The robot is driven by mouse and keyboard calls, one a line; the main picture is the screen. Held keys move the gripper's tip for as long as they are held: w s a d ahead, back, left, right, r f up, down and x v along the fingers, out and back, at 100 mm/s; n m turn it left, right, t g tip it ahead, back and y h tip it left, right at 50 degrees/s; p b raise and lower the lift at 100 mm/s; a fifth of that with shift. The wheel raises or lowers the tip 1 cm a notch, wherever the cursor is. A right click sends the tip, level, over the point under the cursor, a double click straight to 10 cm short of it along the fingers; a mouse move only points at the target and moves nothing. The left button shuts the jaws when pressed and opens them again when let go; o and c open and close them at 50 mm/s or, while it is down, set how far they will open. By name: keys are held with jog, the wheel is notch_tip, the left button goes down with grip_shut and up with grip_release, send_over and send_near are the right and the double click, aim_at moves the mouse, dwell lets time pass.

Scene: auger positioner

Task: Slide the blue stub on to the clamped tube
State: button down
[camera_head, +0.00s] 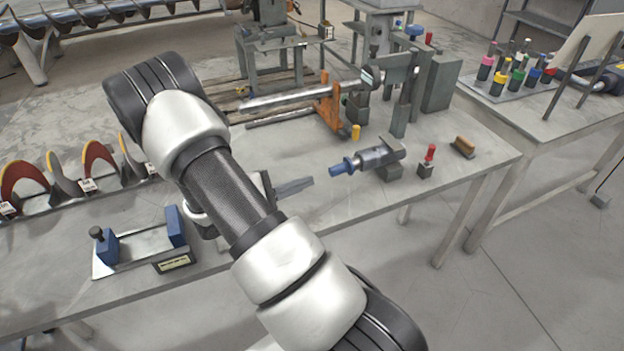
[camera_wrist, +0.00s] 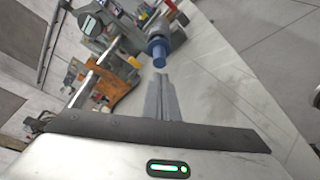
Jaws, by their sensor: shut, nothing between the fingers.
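The blue stub (camera_head: 341,168) lies level at the left end of a grey cylinder (camera_head: 374,157), which a dark block (camera_head: 396,167) on the workbench holds. The stub has a wider collar on the cylinder side. How far it sits over the cylinder's end cannot be told. My gripper (camera_head: 310,182) is shut and empty, with its fingertips just left of the stub and apart from it. In the wrist view, my gripper (camera_wrist: 160,78) points at the end of the blue stub (camera_wrist: 159,58), with a small gap between them.
Behind, a long metal tube (camera_head: 285,97) rests in an orange stand (camera_head: 329,105). A yellow-topped peg (camera_head: 355,132), a red-topped peg (camera_head: 430,154) and a brush (camera_head: 463,147) stand near the cylinder. A blue-ended fixture (camera_head: 140,248) lies front left. Bench space before the stub is clear.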

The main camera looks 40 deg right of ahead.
jog(key=a, duration=0.4)
jog(key=a+r, duration=0.1)
jog(key=a, duration=0.4)
jog(key=a+r, duration=0.1)
jog(key=a, duration=0.4)
jog(key=shift+s+r+p, duration=0.15)
jog(key=shift+r+p, duration=0.1)
jog(key=shift+p, duration=0.05)
jog(key=b, duration=0.2)
send_near(330, 173)
jog(key=shift+s+d+r, duration=0.1)
jog(key=shift+d+f+b, duration=0.1)
jog(key=shift+d+f, duration=0.05)
jog(key=shift+d, duration=0.8)
jog(key=shift+d+f+b, duration=0.1)
jog(key=shift+d+f, duration=0.1)
jog(key=shift+d, duration=0.75)
jog(key=shift+d+f+b, duration=0.1)
jog(key=shift+d+f, duration=0.05)
jog(key=shift+d, duration=0.8)
jog(key=shift+s+d, duration=0.1)
jog(key=shift+d, duration=0.25)
jog(key=shift+a, duration=0.1)
